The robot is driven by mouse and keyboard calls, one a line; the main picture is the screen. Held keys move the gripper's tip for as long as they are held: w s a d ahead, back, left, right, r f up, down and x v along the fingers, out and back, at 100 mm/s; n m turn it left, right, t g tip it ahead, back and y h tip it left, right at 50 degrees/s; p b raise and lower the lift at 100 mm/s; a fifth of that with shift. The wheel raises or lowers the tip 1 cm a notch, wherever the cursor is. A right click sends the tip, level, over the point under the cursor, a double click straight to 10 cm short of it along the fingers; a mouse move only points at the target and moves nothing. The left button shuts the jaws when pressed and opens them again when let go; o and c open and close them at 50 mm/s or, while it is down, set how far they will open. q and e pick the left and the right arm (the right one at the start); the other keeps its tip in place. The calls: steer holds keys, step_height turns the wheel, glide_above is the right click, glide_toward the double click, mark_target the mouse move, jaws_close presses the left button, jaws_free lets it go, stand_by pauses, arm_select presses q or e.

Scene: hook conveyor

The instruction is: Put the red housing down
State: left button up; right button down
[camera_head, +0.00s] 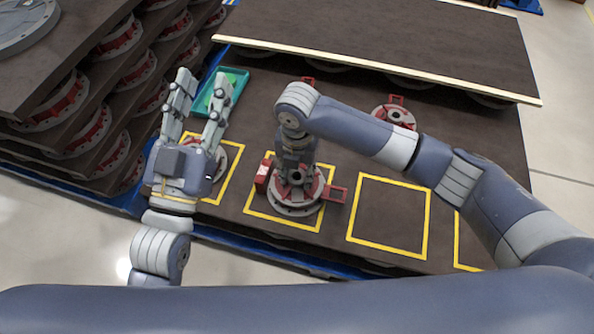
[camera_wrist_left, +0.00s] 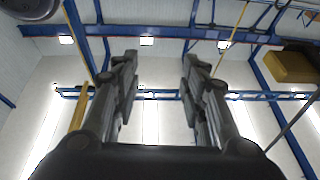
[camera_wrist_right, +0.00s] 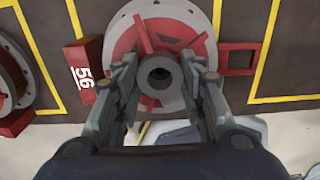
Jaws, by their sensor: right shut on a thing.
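The red housing (camera_head: 336,194) has a round grey base, a grey central hub, a red open frame at one side and a red block marked 56 at the other. In the head view it is upright over a yellow-outlined square; whether its base touches the brown surface I cannot tell. My right gripper (camera_head: 297,173) points down and is shut on the hub. In the right wrist view its fingers (camera_wrist_right: 160,68) are on both sides of the housing's hub (camera_wrist_right: 160,80). My left gripper (camera_head: 205,100) is open, empty and raised, its fingers towards the ceiling in the left wrist view (camera_wrist_left: 158,75).
Another housing (camera_head: 224,155) sits in the left square, partly behind my left gripper. Another red housing (camera_head: 395,113) stands farther back. The yellow square (camera_head: 389,238) to the right is empty. A green tray (camera_head: 243,84) lies behind. Stacked shelves of housings (camera_head: 110,165) stand left.

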steer(key=c, duration=1)
jaws_free()
steer(key=shift+c, duration=0.2)
